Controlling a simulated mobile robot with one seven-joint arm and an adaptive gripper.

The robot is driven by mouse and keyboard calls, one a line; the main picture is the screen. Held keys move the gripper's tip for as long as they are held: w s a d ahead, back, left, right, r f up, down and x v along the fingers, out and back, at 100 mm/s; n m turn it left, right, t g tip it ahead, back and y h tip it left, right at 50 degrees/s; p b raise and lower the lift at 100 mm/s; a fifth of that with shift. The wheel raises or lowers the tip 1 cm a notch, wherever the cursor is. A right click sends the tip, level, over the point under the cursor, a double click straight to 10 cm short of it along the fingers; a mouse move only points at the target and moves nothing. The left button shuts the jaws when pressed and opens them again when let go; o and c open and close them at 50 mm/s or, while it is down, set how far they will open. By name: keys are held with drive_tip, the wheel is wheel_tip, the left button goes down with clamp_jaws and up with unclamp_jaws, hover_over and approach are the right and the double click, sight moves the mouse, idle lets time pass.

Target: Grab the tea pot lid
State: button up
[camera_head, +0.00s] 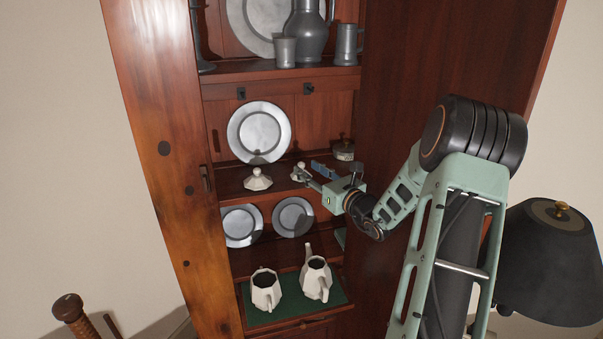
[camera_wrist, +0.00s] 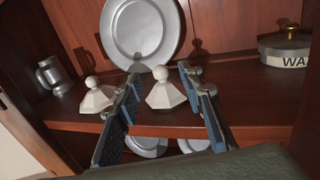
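Two small white faceted lids with round knobs stand on the middle shelf. The left lid (camera_head: 258,181) is clear of my gripper and also shows in the wrist view (camera_wrist: 97,98). The right lid (camera_wrist: 164,95) appears between the two fingers of my gripper (camera_wrist: 161,72); in the head view this lid (camera_head: 298,170) is partly covered by a finger. My gripper (camera_head: 308,173) is open, with a visible gap on both sides of the lid. I cannot tell whether the fingertips reach past it. Two white lidless pots, left (camera_head: 265,292) and right (camera_head: 316,280), stand below.
A pewter plate (camera_head: 259,132) leans behind the lids. A round tin (camera_wrist: 285,50) stands to the right and a small mug (camera_wrist: 54,76) to the left. The cabinet's right side wall (camera_head: 440,60) is close to my arm. A dark lamp (camera_head: 548,262) stands right.

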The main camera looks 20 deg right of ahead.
sight(303, 166)
drive_tip(key=w, duration=0.4)
drive_tip(key=shift+w+a+p, duration=0.15)
drive_tip(key=shift+a+p, duration=0.15)
drive_tip(key=shift+a, duration=0.1)
drive_tip(key=shift+c, duration=0.7)
clamp_jaws()
